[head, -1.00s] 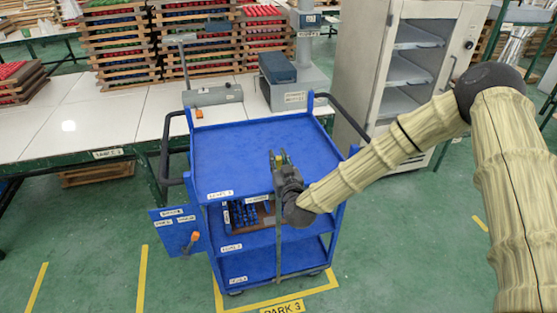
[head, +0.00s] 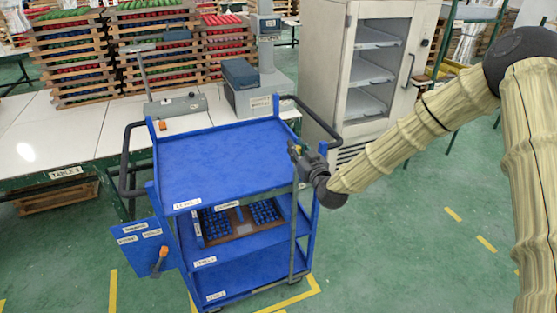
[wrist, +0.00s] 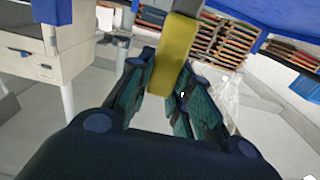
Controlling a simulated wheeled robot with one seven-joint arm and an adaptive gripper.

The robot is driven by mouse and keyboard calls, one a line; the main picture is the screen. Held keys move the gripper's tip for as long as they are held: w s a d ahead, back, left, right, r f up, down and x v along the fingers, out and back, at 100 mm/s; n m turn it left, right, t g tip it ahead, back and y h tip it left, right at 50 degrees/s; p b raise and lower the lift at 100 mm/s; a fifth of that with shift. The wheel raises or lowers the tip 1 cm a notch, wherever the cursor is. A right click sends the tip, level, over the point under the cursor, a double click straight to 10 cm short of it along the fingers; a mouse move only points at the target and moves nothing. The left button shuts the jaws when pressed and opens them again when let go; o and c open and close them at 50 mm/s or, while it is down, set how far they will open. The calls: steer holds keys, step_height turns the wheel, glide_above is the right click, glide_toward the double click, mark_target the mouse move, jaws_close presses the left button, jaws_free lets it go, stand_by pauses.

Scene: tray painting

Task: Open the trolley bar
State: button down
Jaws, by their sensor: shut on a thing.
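The blue trolley (head: 215,165) stands in the middle of the head view, with three shelves. Its bar (head: 293,225) is a thin grey upright at the trolley's right front corner, clear of the middle of the shelf fronts. My gripper (head: 299,152) is at the bar's top end, beside the top shelf's right edge. In the wrist view my gripper (wrist: 165,88) has its dark green fingers closed around a yellow piece (wrist: 172,58), which looks like the bar's top end. The fingers hide part of it.
A tray of blue parts (head: 236,231) lies on the middle shelf. A labelled blue panel with an orange-handled tool (head: 160,256) hangs at the left. A white cabinet (head: 340,60) stands behind right, a white-topped table (head: 75,140) behind left. Green floor is clear at right.

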steer(key=shift+w+d+b, duration=0.2)
steer(key=shift+w+d, duration=0.15)
steer(key=shift+d, duration=0.6)
steer(key=shift+w+d+b, duration=0.15)
steer(key=shift+w+d, duration=0.15)
steer(key=shift+d, duration=0.6)
steer(key=c, duration=1.3)
jaws_free()
steer(key=v, duration=1.2)
